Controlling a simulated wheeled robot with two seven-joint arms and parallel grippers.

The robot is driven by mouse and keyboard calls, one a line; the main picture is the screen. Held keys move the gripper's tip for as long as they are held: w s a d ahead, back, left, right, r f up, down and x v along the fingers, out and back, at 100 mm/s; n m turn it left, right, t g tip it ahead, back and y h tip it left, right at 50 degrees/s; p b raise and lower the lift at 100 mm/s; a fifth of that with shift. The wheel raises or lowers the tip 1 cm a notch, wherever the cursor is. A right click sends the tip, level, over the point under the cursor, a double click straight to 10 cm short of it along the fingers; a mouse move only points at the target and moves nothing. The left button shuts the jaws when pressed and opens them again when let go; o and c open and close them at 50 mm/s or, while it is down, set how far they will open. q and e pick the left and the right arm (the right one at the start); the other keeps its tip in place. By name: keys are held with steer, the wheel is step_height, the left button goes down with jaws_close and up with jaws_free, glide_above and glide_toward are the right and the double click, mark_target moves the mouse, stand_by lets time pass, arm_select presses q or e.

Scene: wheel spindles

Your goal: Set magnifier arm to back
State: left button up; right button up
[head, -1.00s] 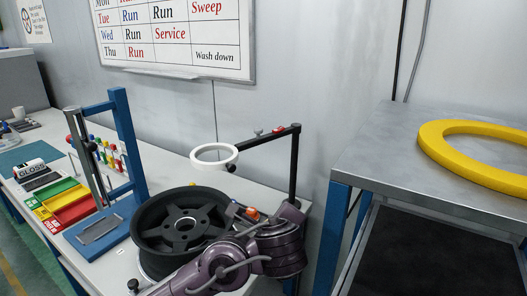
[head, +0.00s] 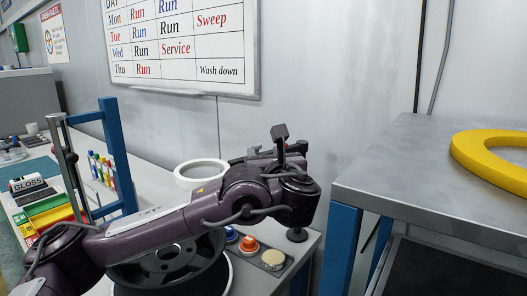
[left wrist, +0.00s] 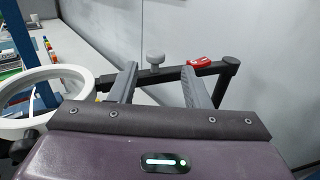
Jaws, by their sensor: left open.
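The magnifier has a white ring lens (head: 201,173) on a dark horizontal arm joined to a post. In the head view my left gripper (head: 277,146) is at the magnifier's arm and hides much of it. In the left wrist view the gripper (left wrist: 158,82) is open, with its two fingers apart. The magnifier arm (left wrist: 175,74) crosses the view at the fingertips, with a grey knob (left wrist: 155,57) between them and a red piece (left wrist: 199,63) near the post end. The ring (left wrist: 45,95) is at the left. I cannot tell whether the fingers touch the arm. My right gripper is not in view.
A dark wheel (head: 165,268) lies below my left arm. Colored push buttons (head: 248,244) sit by the bench's right edge. A blue-framed stand (head: 120,160) is on the left. A metal table (head: 400,165) with a yellow ring (head: 485,165) stands right. A wall is behind.

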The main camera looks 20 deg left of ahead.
mark_target(257, 145)
arm_select(q)
steer(key=x, duration=0.3)
steer(key=p+x, duration=0.1)
steer(key=x, duration=0.2)
steer(key=shift+s+a+r, duration=0.15)
steer(key=shift+a+r, duration=0.1)
steer(key=shift+w+a, duration=0.1)
steer(key=shift+w, duration=0.15)
steer(key=shift+a, duration=0.1)
steer(key=shift+f, duration=0.1)
steer(key=c, duration=0.8)
jaws_close()
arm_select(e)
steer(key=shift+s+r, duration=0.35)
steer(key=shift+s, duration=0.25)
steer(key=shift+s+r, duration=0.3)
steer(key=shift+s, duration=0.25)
